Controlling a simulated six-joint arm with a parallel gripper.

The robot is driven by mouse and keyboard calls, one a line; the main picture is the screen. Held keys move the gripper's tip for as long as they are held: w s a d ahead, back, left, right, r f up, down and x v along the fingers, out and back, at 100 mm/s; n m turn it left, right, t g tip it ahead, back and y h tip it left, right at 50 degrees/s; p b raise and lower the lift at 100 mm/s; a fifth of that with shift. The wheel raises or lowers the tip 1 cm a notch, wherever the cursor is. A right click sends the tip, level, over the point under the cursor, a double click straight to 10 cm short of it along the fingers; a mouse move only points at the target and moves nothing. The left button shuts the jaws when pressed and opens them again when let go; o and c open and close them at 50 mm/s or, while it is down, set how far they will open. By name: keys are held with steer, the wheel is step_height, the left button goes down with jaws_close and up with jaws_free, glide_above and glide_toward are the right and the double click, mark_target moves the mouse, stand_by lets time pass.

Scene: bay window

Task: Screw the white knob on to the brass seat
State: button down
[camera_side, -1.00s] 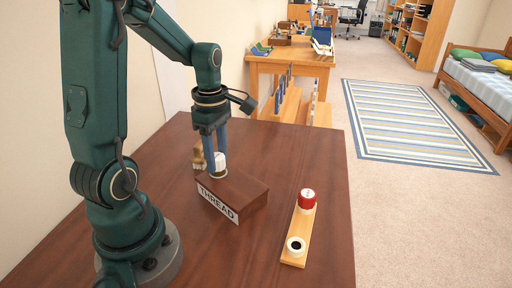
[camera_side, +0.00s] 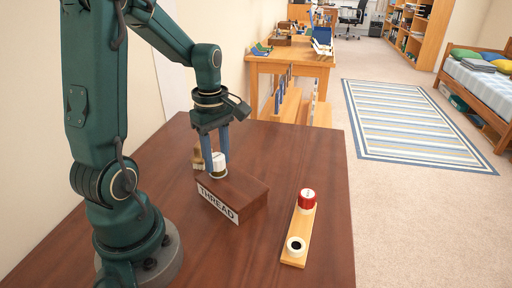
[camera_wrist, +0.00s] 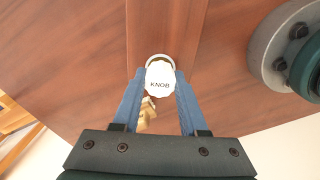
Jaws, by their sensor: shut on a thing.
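The white knob (camera_side: 218,160) is between the blue fingers of my gripper (camera_side: 217,167), which is shut on it. In the wrist view the knob's faceted top (camera_wrist: 160,80) reads "KNOB", with a fingertip on each side. The knob stands upright over the brass seat (camera_side: 217,175) on top of the brown block labelled "THREAD" (camera_side: 240,193). Only a little of the seat's rim shows below the knob. I cannot tell how far the threads are engaged.
A small tan and brass-coloured object (camera_side: 197,156) stands close behind the block. The table's right side is mostly clear.

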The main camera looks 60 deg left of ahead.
steer(key=shift+f, duration=0.15)
steer(key=m, duration=0.6)
steer(key=shift+f, duration=0.2)
stand_by(0.7)
steer(key=m, duration=0.6)
stand_by(0.3)
steer(key=shift+c, duration=1.8)
jaws_free()
steer(key=shift+s, duration=0.1)
steer(key=shift+r, duration=0.1)
